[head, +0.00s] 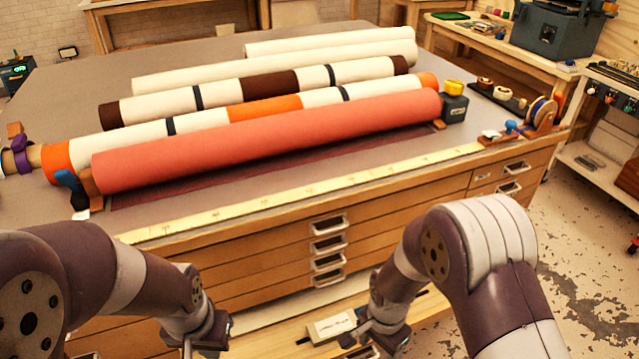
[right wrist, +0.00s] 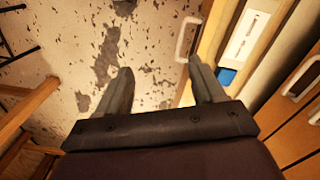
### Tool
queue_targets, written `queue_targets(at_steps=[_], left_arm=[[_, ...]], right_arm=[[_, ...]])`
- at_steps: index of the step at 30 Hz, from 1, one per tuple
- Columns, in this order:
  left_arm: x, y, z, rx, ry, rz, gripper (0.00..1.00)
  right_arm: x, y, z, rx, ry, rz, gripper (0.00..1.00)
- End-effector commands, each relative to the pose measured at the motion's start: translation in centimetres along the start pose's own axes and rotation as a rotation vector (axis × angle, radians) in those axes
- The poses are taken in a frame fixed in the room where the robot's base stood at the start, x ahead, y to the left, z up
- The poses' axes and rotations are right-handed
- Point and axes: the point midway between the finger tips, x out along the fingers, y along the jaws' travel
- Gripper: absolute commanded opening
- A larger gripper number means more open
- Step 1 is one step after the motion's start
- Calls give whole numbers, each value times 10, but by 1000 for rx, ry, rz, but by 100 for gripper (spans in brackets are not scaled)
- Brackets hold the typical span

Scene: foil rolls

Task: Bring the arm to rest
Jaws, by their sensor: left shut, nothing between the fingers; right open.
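My left arm comes in from the left and bends down in front of the drawer cabinet (head: 270,270). My left gripper (head: 188,347) hangs low at the bottom edge of the head view, shut and empty, partly cut off. My right arm also bends down in front of the cabinet, with its gripper low near the bottom edge. In the right wrist view my right gripper (right wrist: 163,85) is open, its two fingers apart with nothing between them. Worn floor (right wrist: 75,65) shows beyond them, and a drawer handle (right wrist: 187,38) lies past the right finger.
On the cabinet top lie a red roll (head: 265,142), a white and orange roll (head: 265,108), a white and brown roll (head: 270,85) and cream rolls (head: 330,42). A yellow measuring strip (head: 300,198) runs along the front edge. Drawer handles (head: 328,245) stick out near both arms.

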Motion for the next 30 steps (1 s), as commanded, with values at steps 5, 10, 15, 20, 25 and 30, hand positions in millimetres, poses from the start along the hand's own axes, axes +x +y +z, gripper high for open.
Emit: queue_targets(at_steps=[5,10,15,20,25,30], left_arm=[[0,0,0,0,0,0,0],[0,0,0,0,0,0,0],[0,0,0,0,0,0,0],[-34,0,-3,0,-3,0,0],[-97,0,-12,0,1,0,0],[-132,0,-16,0,0,0,0]], right_arm=[[-14,18,7,-280,-14,17,68],[-45,42,10,-606,-12,7,68],[-90,77,12,-899,35,-26,68],[-162,94,-2,-861,144,-76,68],[-222,96,0,-864,138,-73,68],[-257,96,1,-864,138,-73,68]])
